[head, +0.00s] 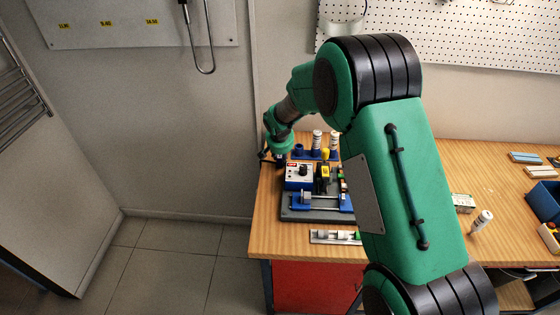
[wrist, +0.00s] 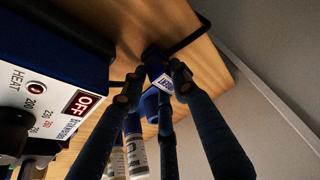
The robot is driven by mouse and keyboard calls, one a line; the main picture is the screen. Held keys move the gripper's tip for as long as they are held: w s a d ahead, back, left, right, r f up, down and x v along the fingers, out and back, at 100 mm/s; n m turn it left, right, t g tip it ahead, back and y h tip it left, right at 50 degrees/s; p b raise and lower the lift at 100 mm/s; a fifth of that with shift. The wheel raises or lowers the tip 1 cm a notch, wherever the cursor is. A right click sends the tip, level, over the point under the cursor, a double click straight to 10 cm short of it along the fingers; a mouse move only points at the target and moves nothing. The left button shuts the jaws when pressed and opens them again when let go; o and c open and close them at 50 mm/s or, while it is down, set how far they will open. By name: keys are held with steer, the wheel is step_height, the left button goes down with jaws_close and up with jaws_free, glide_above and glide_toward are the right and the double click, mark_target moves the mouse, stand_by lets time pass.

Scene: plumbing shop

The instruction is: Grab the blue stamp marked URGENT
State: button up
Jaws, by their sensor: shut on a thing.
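The blue stamp (wrist: 154,62) is between my fingertips in the wrist view, near the table's edge. A small white label with blue lettering (wrist: 163,84) shows on it, too small to read with certainty. My gripper (wrist: 155,82) is shut on the stamp, with a finger on either side. In the head view my gripper (head: 272,157) is at the left end of the wooden bench, left of the heat unit; the stamp is not clear there. I cannot tell whether the stamp touches the bench.
The heat unit (head: 299,176) with its OFF display stands close to my gripper, on a dark base with blue clamps. White bottles (head: 317,139) and a blue piece (wrist: 149,104) are just beyond. A black rod (wrist: 190,38) runs near the stamp. The wall is close on the left.

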mark_target(281, 156)
steer(key=shift+r, duration=0.1)
steer(key=shift+r+p, duration=0.95)
steer(key=shift+r, duration=4)
